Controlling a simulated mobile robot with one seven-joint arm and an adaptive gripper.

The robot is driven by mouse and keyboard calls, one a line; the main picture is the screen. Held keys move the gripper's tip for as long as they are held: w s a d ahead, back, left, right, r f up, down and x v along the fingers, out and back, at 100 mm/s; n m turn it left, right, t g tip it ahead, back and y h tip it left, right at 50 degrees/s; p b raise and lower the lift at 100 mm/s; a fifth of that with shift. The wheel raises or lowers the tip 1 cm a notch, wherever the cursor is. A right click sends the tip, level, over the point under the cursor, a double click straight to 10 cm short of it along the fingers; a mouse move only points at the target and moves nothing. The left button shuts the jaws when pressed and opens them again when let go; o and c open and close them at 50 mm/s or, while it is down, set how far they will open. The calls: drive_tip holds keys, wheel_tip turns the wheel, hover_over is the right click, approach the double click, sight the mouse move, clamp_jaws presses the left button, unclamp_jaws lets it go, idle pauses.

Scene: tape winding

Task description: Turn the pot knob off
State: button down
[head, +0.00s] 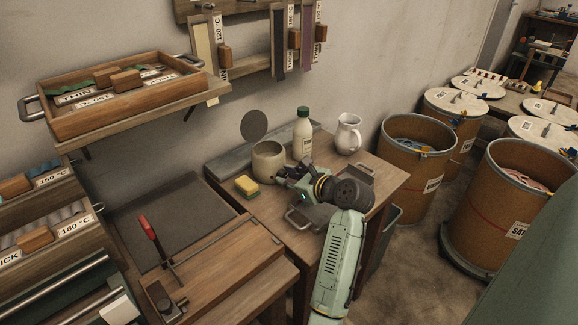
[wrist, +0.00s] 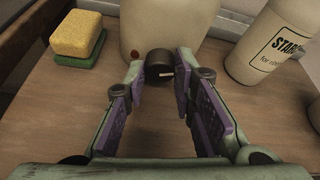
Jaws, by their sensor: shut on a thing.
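The cream pot (head: 268,163) stands on the small wooden table; in the wrist view its lower front (wrist: 172,25) fills the top middle. A dark round pot knob (wrist: 159,62) sticks out of the pot's front, with a short pale mark on its face. A small dull red spot (wrist: 107,48) is on the pot to the left of the knob. My gripper (wrist: 160,76) is shut on the knob, one fingertip at each side. In the head view my gripper (head: 287,176) reaches the pot's right side, and the knob is hidden.
A yellow and green sponge (wrist: 83,38) lies left of the pot. A white bottle with a green cap (head: 302,137) stands to its right and a white jug (head: 348,134) farther right. Bare tabletop (wrist: 60,105) shows beside my fingers.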

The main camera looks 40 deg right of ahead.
drive_tip(key=shift+p, duration=0.4)
drive_tip(key=c, duration=1.3)
unclamp_jaws()
drive_tip(key=shift+c, duration=0.2)
drive_tip(key=shift+s, duration=0.1)
drive_tip(key=v, duration=1.2)
drive_tip(key=shift+a, duration=0.1)
